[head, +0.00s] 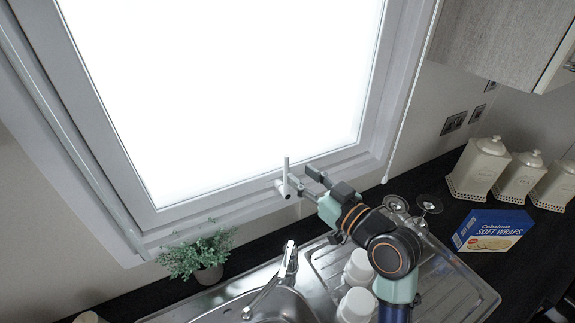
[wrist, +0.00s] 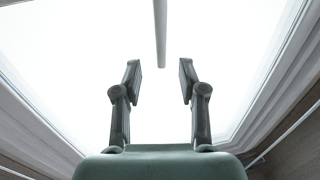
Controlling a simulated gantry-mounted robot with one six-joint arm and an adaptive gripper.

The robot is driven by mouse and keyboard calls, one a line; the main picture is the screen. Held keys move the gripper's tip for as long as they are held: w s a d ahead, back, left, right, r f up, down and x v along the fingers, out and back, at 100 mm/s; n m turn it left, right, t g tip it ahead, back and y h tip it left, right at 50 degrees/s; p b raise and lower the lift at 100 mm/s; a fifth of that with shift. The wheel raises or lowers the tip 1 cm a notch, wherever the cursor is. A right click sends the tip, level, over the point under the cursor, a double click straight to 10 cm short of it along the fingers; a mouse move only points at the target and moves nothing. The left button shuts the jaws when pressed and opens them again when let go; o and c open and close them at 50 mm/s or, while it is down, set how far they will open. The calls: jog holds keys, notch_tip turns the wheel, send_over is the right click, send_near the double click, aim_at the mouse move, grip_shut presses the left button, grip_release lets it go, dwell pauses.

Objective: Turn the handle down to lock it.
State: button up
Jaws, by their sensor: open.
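The white window handle (head: 286,173) is on the lower part of the window frame, with its bar pointing up. My gripper (head: 301,180) is open just to the right of the handle in the head view. In the wrist view, the handle bar (wrist: 160,34) comes down from the top edge and ends centred between the two grey fingertips of my gripper (wrist: 160,78). A clear gap shows on each side of the bar, and I see no contact. How far the fingers are from the bar in depth is hard to tell.
The bright window pane (head: 230,90) fills the background. Below are a faucet (head: 287,262), a sink drainer (head: 335,265) with white cups (head: 358,268), wine glasses (head: 428,204) and a potted plant (head: 208,272). A blue box (head: 492,231) and canisters (head: 480,168) stand to the right.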

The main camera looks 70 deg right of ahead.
aim_at(288, 166)
jog(key=p+x, duration=0.1)
jog(key=x, duration=0.5)
jog(key=shift+w, duration=0.2)
grip_shut()
